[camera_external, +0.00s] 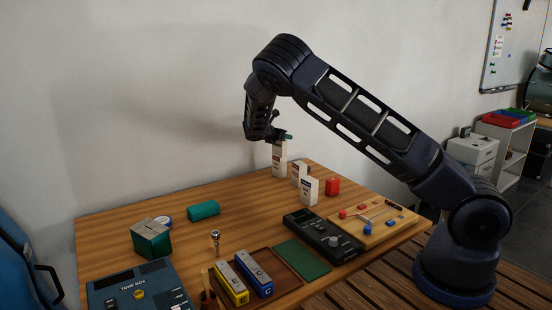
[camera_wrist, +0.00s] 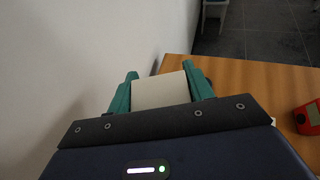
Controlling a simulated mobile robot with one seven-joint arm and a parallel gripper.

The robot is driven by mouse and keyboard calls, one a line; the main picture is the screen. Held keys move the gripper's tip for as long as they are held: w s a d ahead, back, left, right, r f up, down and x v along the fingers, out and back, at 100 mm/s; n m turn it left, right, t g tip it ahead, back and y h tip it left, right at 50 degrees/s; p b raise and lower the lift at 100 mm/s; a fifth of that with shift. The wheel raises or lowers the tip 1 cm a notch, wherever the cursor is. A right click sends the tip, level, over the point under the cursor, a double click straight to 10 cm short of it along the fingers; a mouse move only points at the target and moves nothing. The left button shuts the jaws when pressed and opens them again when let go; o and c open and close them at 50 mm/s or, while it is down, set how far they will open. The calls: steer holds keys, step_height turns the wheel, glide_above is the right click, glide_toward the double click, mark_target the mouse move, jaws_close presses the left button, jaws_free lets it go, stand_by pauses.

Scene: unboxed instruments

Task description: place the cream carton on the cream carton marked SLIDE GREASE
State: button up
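My gripper (camera_external: 284,137) is at the back edge of the table, its green fingers on both sides of a cream carton (camera_wrist: 160,90) in the wrist view. In the external view a pale upright column (camera_external: 279,160) stands under the gripper. It is taller than the nearby cartons; I cannot tell whether it is one carton or the held carton above another, nor whether they touch. Two more cream cartons stand upright to its right, one behind (camera_external: 299,172) and one nearer (camera_external: 309,190). Their printing is too small to read, so I cannot tell which says SLIDE GREASE.
A red block (camera_external: 333,186) stands right of the cartons. The wall is close behind the gripper. The table's middle is clear.

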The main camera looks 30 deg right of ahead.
steer(key=o, duration=0.3)
steer(key=shift+o, duration=0.2)
steer(key=shift+r, duration=0.1)
steer(key=v, duration=1)
steer(key=s+d+r+m+g+y, duration=0.1)
steer(key=s+d+r+m+y, duration=0.25)
steer(key=s, duration=0.55)
steer(key=s+d+r+m+g+y, duration=0.1)
steer(key=s+d+r+m+y, duration=0.15)
steer(key=s+r+m, duration=0.4)
steer(key=s+d+r+m+g+y, duration=0.2)
steer(key=s+d+r+m, duration=0.1)
steer(key=s, duration=0.7)
steer(key=s+a+r+m+t+y, duration=0.1)
steer(key=s+r+m, duration=0.1)
steer(key=s, duration=0.8)
steer(key=s+a+r+m+t+y, duration=0.1)
steer(key=s+m, duration=0.3)
steer(key=s, duration=0.6)
steer(key=s+a+r+m+t+y, duration=0.1)
steer(key=s+a+r+m+y, duration=0.1)
steer(key=s, duration=0.8)
steer(key=shift+s+a+r+m, duration=0.35)
steer(key=shift+a+r+m, duration=0.25)
steer(key=shift+r+m, duration=0.15)
